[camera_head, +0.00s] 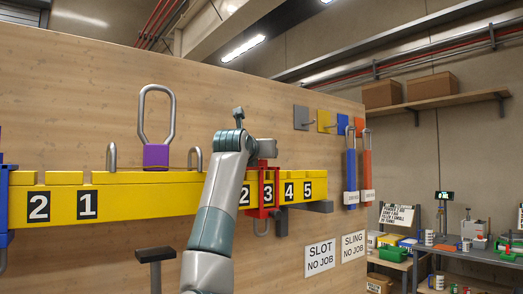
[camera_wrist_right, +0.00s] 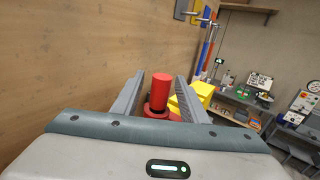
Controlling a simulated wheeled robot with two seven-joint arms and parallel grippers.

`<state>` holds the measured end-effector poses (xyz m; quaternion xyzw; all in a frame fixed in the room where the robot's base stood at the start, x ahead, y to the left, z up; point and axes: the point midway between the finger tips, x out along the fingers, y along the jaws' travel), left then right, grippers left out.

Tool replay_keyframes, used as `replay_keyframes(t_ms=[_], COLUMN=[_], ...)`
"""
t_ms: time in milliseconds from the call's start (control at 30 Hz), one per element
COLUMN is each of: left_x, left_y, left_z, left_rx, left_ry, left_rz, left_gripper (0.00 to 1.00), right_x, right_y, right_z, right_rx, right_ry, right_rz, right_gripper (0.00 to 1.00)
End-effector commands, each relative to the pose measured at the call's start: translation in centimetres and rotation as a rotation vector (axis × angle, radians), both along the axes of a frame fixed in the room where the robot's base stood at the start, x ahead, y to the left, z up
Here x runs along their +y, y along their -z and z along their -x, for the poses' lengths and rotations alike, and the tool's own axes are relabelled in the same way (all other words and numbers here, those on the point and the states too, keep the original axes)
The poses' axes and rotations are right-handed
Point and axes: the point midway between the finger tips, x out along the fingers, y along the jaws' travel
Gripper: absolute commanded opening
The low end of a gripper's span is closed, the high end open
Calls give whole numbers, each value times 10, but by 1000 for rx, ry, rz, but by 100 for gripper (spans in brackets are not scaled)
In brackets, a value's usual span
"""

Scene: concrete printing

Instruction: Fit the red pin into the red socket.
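In the right wrist view, a red cylindrical pin (camera_wrist_right: 160,90) stands upright between my right gripper's fingers (camera_wrist_right: 160,77). Gaps show between the pin and both fingers, so the gripper is open around it. A red base (camera_wrist_right: 155,111) shows below the pin; I cannot tell whether it is the socket or how the pin meets it. In the head view, a red bracket (camera_head: 268,197) hangs on the yellow beam, partly hidden by my right arm. My right gripper (camera_head: 264,149) is above the bracket there. My left gripper is not in view.
The yellow numbered beam (camera_head: 130,201) runs along the wooden wall. A purple block with a tall grey loop (camera_head: 156,155) stands on it. Shelves and a cluttered bench (camera_head: 490,255) stand further right.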

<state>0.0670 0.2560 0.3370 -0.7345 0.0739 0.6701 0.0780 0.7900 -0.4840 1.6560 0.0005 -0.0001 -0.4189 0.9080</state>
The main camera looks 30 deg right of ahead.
Motion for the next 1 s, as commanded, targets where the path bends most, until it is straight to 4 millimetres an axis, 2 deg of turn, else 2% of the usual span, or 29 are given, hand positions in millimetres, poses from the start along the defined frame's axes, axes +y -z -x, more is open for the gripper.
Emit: replay_keyframes(t_ms=[33,200,667,700,867,1000], left_x=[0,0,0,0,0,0], left_y=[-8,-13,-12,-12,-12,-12], left_z=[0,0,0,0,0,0], left_rx=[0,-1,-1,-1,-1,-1], left_ry=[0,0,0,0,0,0], left_rz=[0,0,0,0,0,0], left_gripper=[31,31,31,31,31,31], right_x=[-5,-14,-14,-14,-14,-14], right_y=[-3,-1,0,0,0,0], right_z=[-5,-12,-13,-13,-13,-13], right_rx=[4,1,0,0,0,0], right_ry=[1,1,0,0,0,0], right_rz=[1,1,0,0,0,0], right_gripper=[40,40,40,37,0,0])
